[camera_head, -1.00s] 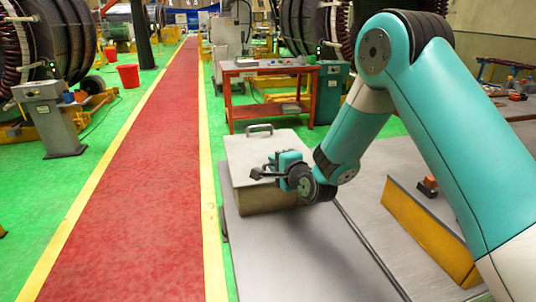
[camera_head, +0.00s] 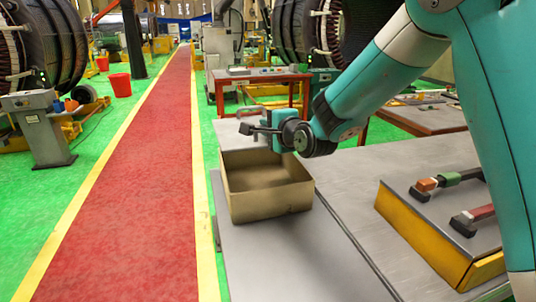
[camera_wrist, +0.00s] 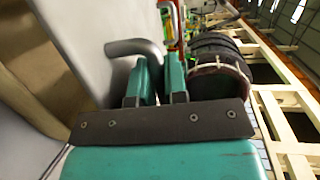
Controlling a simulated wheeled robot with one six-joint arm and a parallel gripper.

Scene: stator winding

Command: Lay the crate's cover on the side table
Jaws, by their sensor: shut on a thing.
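The crate (camera_head: 268,207) is a tan open-topped box on the grey bench in the head view, and its inside shows empty. The cover (camera_head: 228,136) is a light grey plate, now off the crate's rim and seen above and behind its far side. A dark handle (camera_head: 252,111) stands on the cover. My gripper (camera_head: 258,129) is shut on the cover at a handle, which the arm partly hides. In the wrist view, the grey cover (camera_wrist: 95,38) and a bent handle (camera_wrist: 137,46) show beside the gripper fingers (camera_wrist: 155,82).
A red-framed table (camera_head: 262,75) stands behind the crate. Another brown-edged table (camera_head: 425,118) is at the right. A yellow-sided block (camera_head: 430,240) with tools lies on the grey bench (camera_head: 275,265). The red walkway (camera_head: 140,200) at left is clear.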

